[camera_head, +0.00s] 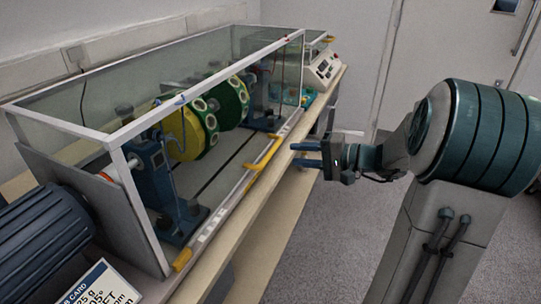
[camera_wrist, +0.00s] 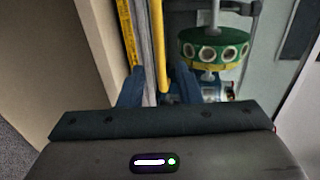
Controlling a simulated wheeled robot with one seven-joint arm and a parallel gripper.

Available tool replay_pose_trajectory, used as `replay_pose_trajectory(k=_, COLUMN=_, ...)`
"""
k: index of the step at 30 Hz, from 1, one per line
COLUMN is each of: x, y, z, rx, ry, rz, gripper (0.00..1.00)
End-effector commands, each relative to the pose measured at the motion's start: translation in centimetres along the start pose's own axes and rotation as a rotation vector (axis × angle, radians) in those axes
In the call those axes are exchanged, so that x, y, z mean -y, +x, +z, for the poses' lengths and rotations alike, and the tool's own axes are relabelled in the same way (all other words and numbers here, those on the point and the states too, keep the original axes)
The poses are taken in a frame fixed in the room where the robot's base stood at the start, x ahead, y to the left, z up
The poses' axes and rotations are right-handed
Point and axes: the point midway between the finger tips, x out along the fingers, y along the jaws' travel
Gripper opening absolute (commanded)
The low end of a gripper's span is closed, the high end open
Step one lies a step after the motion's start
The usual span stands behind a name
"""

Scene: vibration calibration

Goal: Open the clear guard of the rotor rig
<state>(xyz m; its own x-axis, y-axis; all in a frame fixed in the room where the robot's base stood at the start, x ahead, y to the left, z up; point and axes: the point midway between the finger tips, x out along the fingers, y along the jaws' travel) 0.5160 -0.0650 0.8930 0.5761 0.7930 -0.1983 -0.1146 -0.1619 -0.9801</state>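The clear guard (camera_head: 85,133) is a box of clear panels in a white frame, and it sits down over the rotor rig. Inside are a yellow disc (camera_head: 184,134) and a green disc (camera_head: 231,103) on blue supports. A yellow handle bar (camera_head: 263,156) runs along the guard's front lower edge. My gripper (camera_head: 295,155) is open and empty, a little to the right of the handle. In the wrist view the yellow handle (camera_wrist: 161,45) lies ahead, between the lines of my two fingers (camera_wrist: 158,80). I cannot tell any contact. The green disc shows at upper right there.
A blue ribbed motor (camera_head: 40,245) stands outside the guard's left end, with a printed card (camera_head: 95,285) in front. A control box (camera_head: 325,66) is at the bench's far end. A yellow ruler strip (camera_wrist: 127,30) runs beside the guard edge.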

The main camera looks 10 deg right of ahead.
Motion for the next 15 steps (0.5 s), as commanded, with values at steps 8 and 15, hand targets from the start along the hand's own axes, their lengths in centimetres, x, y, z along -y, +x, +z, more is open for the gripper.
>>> replay_pose_trajectory(k=8, x=-0.1, y=5.8, z=0.1, rx=0.003, ry=0.001, rz=0.0, gripper=0.31)
replay_pose_trajectory(k=15, x=-0.1, y=8.3, z=0.0, rx=0.001, ry=0.002, rz=0.001, gripper=0.31)
